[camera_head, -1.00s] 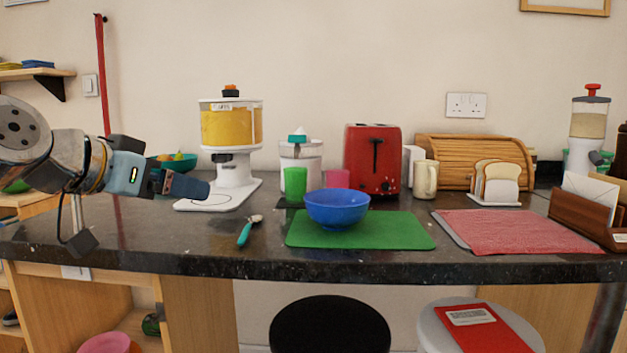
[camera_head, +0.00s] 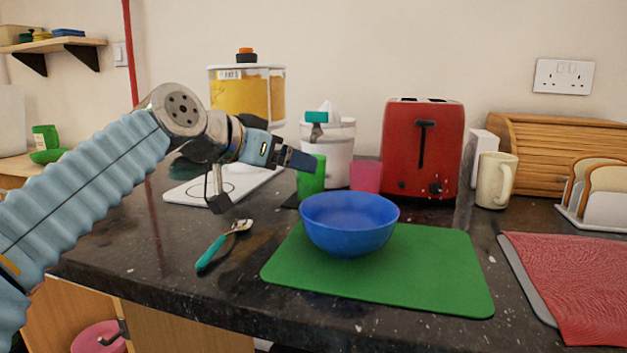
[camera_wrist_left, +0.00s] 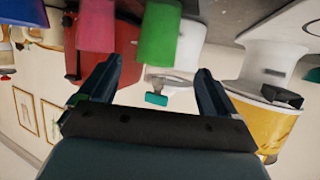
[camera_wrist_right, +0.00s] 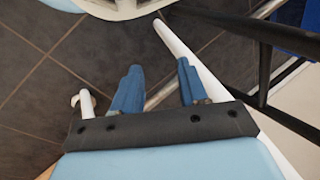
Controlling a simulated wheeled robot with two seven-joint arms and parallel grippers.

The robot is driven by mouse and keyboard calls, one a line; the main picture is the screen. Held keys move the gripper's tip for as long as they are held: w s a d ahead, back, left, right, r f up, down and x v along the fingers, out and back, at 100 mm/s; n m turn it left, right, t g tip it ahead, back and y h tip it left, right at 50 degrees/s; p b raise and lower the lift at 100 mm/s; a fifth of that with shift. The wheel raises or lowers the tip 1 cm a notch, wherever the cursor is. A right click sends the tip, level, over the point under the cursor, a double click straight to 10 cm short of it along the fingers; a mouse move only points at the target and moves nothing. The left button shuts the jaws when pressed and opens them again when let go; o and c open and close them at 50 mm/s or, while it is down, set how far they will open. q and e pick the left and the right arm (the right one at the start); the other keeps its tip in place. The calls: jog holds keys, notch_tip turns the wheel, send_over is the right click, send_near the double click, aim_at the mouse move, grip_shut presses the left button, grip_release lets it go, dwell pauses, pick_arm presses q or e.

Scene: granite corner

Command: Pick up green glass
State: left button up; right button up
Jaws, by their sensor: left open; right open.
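The green glass (camera_head: 312,178) stands upright on the dark counter, behind the blue bowl (camera_head: 348,222) and left of the pink glass (camera_head: 366,177). My left gripper (camera_head: 312,161) is at the glass's upper part in the head view, overlapping its rim. In the left wrist view, which is upside down, the green glass (camera_wrist_left: 158,32) is ahead of my open left gripper (camera_wrist_left: 158,75), roughly between the fingers' lines and beyond the tips. No contact is visible. My right gripper (camera_wrist_right: 158,80) is open and empty, pointing down over a dark tiled floor, away from the counter.
A white juicer (camera_head: 335,150) and a red toaster (camera_head: 423,150) stand behind the glasses. A yellow-filled dispenser (camera_head: 240,95) is behind my left arm. A green mat (camera_head: 400,275) lies under the bowl. A teal-handled spoon (camera_head: 212,252) lies left of the mat.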

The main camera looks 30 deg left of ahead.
aim_at(311, 179)
pick_arm(q)
jog(key=x, duration=0.4)
jog(key=p+x, duration=0.1)
jog(key=x, duration=0.2)
jog(key=shift+w+d+r, duration=0.15)
jog(key=shift+d+r, duration=0.15)
jog(key=c, duration=1.1)
jog(key=shift+r, duration=0.2)
